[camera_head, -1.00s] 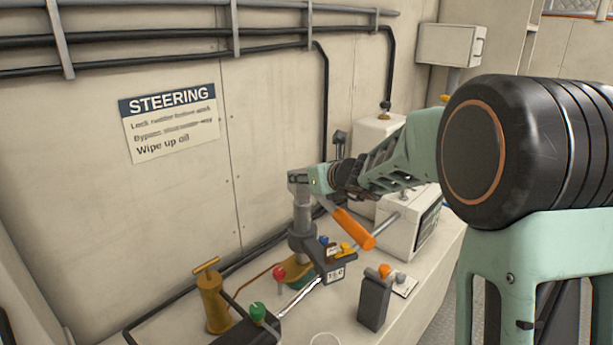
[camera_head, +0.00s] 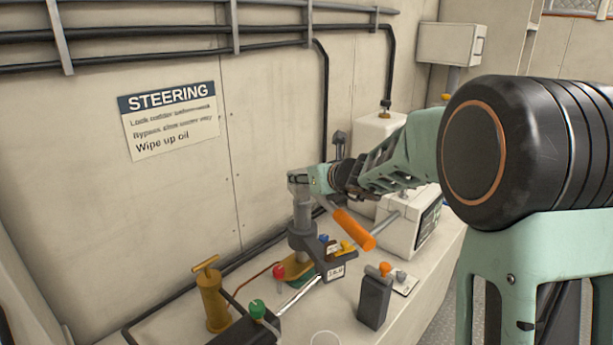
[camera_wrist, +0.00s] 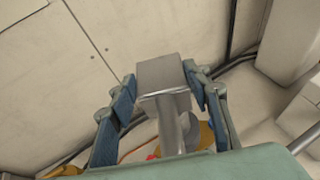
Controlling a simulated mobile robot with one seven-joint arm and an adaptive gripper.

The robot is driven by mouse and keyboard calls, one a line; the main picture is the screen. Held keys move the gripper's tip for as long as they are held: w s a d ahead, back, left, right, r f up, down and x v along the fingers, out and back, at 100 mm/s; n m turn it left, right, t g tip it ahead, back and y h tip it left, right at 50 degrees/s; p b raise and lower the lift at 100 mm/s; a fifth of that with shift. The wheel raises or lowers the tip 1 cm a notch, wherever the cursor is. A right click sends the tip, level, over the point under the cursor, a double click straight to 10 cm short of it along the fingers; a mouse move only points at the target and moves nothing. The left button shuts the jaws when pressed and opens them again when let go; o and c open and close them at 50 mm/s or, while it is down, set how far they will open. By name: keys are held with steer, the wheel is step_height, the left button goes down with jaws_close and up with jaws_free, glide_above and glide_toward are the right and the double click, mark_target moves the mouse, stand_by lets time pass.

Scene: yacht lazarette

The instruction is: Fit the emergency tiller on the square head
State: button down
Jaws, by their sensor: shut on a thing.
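My gripper (camera_head: 302,180) is at the top of an upright grey post (camera_head: 302,212). In the wrist view its blue-padded fingers (camera_wrist: 165,95) are on both sides of a grey square-edged block (camera_wrist: 163,73), which I take as the tiller's head, and are shut on it. A grey shaft (camera_wrist: 172,130) runs down below the block. An orange handle (camera_head: 353,228) slopes down to the right below my wrist; its joint to the block is hidden. The square head itself cannot be made out, so I cannot tell how the block seats.
A brass hand pump (camera_head: 213,298), red knob (camera_head: 279,271) and green knob (camera_head: 257,308) stand on the bench. A dark box with an orange knob (camera_head: 375,300) is at the front. A white box (camera_head: 405,230) stands behind. The wall and black pipes are close behind the post.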

steer(key=shift+f+b, duration=0.8)
steer(key=shift+b, duration=0.2)
stand_by(0.5)
steer(key=c, duration=1.1)
jaws_free()
steer(key=shift+o, duration=0.7)
steer(key=shift+f, duration=0.25)
steer(key=v, duration=1.2)
steer(key=shift+r, duration=0.15)
steer(key=shift+d, duration=0.1)
